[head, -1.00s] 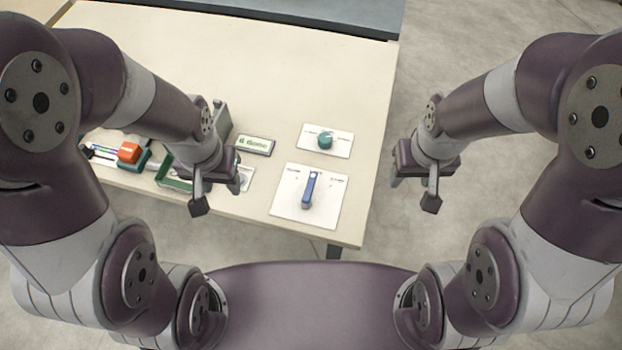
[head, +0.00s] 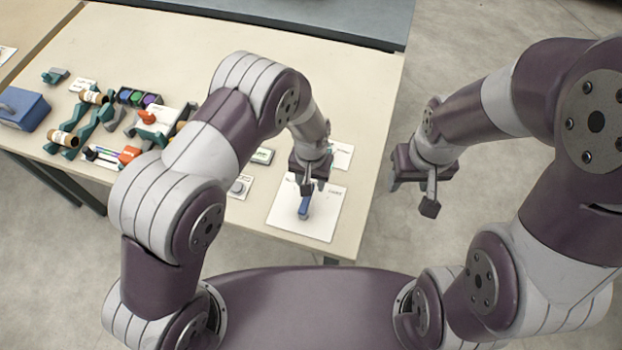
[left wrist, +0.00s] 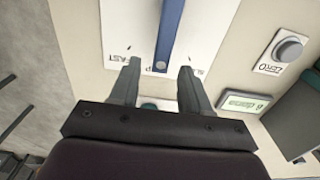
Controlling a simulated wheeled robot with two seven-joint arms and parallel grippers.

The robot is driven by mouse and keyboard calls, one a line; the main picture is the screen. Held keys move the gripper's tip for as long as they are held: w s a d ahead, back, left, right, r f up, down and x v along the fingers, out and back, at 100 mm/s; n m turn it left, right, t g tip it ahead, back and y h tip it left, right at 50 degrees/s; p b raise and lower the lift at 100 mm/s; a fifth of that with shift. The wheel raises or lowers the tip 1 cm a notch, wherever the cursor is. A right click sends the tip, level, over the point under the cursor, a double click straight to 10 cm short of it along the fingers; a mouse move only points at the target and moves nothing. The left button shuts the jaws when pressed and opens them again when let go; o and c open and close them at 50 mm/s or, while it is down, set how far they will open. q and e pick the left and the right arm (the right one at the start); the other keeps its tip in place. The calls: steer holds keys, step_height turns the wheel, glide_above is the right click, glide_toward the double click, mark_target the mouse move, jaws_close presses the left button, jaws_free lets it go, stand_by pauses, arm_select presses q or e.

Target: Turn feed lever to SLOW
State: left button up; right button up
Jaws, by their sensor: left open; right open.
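The blue feed lever (head: 305,208) is on a white plate (head: 325,222) near the table's front right corner. In the left wrist view the lever (left wrist: 169,30) points to the middle mark, between FAST on the left and SLOW on the right. My left gripper (head: 312,186) is over the lever's far end and hides it in the head view. In the left wrist view its open fingers (left wrist: 160,74) lie either side of the lever's tip line, with nothing held. I cannot tell their height above the plate. My right gripper (head: 430,190) is open and empty, off the table's right edge.
A round ZERO button (left wrist: 288,50) and a green display (left wrist: 245,103) sit beside the plate. Spools on green stands (head: 62,138), a blue box (head: 24,108) and small parts fill the table's left side. The table's back middle (head: 200,50) is clear.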

arm_select(q)
steer(key=shift+s+a+f, duration=0.1)
steer(key=shift+a+f, duration=0.05)
steer(key=shift+f, duration=0.9)
steer(key=shift+c, duration=1.2)
jaws_close()
steer(key=shift+w+a+n+b, duration=0.2)
steer(key=shift+a+n, duration=0.2)
steer(key=shift+n, duration=0.35)
steer(key=shift+w+a+n+b, duration=0.1)
steer(key=shift+a+n+b, duration=0.2)
steer(key=shift+n, duration=0.45)
steer(key=shift+s+a+n, duration=0.1)
steer(key=shift+a+n, duration=0.45)
steer(key=shift+n, duration=0.45)
steer(key=shift+s+a+n, duration=0.1)
steer(key=shift+a+n, duration=0.4)
steer(key=shift+n, duration=0.5)
steer(key=shift+r, duration=0.1)
